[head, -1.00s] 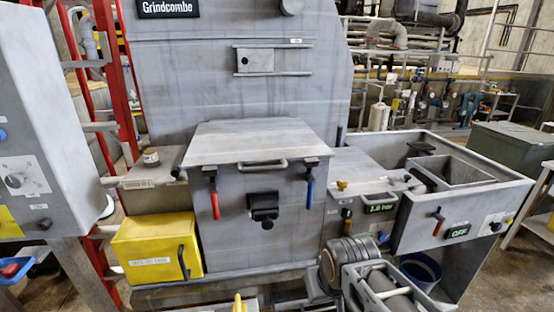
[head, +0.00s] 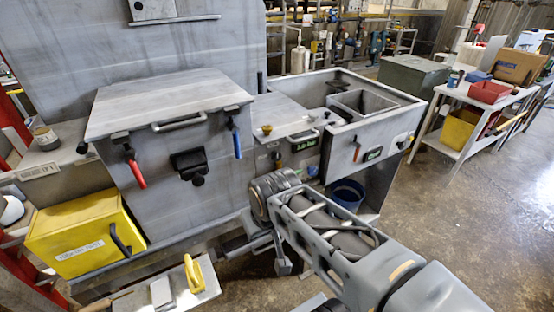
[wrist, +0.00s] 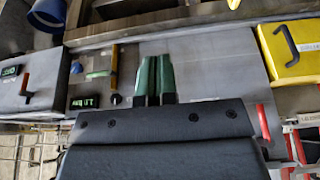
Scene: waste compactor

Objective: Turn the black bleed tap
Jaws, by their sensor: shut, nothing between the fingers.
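In the head view a small black lever (head: 328,114) lies on top of the low grey cabinet right of the hopper. I cannot tell which is the bleed tap. A black fitting (head: 189,165) is on the hopper front. My gripper (wrist: 153,62) shows in the wrist view with its green fingers together and empty, apart from the tap in the picture. The gripper is not clear in the head view, where my arm covers the lower right.
A green pressure display (head: 304,144) and blue knob (head: 312,170) are near the tap. Red (head: 135,167) and blue (head: 236,138) handles flank the hopper. A yellow box (head: 85,238) is at lower left, a blue bucket (head: 346,195) under the sink. Open floor lies right.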

